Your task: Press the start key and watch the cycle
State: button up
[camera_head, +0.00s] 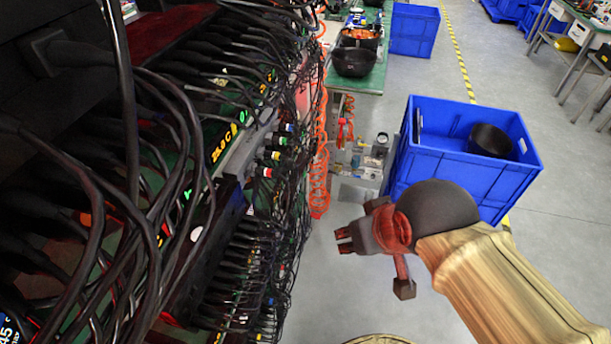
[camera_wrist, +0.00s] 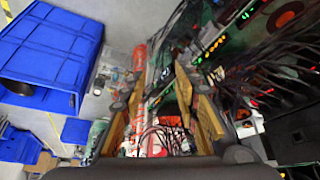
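The burn-in rack (camera_head: 240,155) fills the left of the head view, with many black cables plugged in and lit yellow-green digits. A column of small coloured buttons (camera_head: 276,155) is on its side facing the aisle. I cannot tell which one is the start key. My gripper (camera_head: 345,240) is right of the rack, over the floor and apart from the buttons. In the wrist view my gripper (camera_wrist: 160,90) shows two tan fingers standing apart with nothing held between them. The rack front, with cables and small lights (camera_wrist: 222,42), is beyond and right of the fingers.
A blue crate (camera_head: 450,165) with a black bowl (camera_head: 489,140) inside stands right of the rack, behind my arm. Orange coiled hose (camera_head: 319,165) hangs at the rack's edge. A green bench (camera_head: 368,82) and another blue crate (camera_head: 413,30) are farther back. Loose cables crowd the rack front.

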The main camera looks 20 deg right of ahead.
jog(key=c, duration=0.3)
